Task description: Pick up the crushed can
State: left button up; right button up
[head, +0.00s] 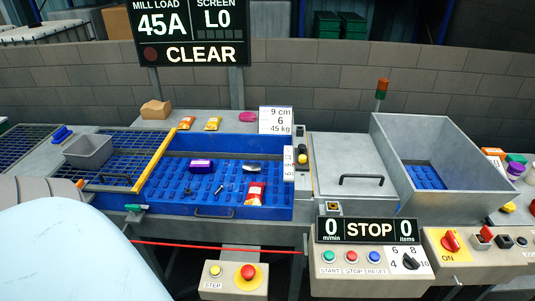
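A small dark, silvery flattened piece (251,168) lies in the blue ribbed tray (268,144), towards its back right. It may be the crushed can, but it is too small to be sure. A purple pack (200,165), a red and white bag (255,193) and small dark bits (219,189) lie apart from it in the same tray. Neither of my grippers shows in the head view.
A yellow bar (158,159) borders the tray on the left, beside a grid with a grey bin (88,151). A closed grey lid (345,165) and an open hopper (445,138) stand to the right. The control panel (368,256) is in front; its display reads STOP.

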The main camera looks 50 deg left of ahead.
aim_at(247, 166)
jog(key=i+l+u, duration=0.1)
jog(key=u, duration=0.25)
jog(key=l+u, duration=0.35)
jog(key=i+l+u, duration=0.1)
jog(key=u, duration=2.05)
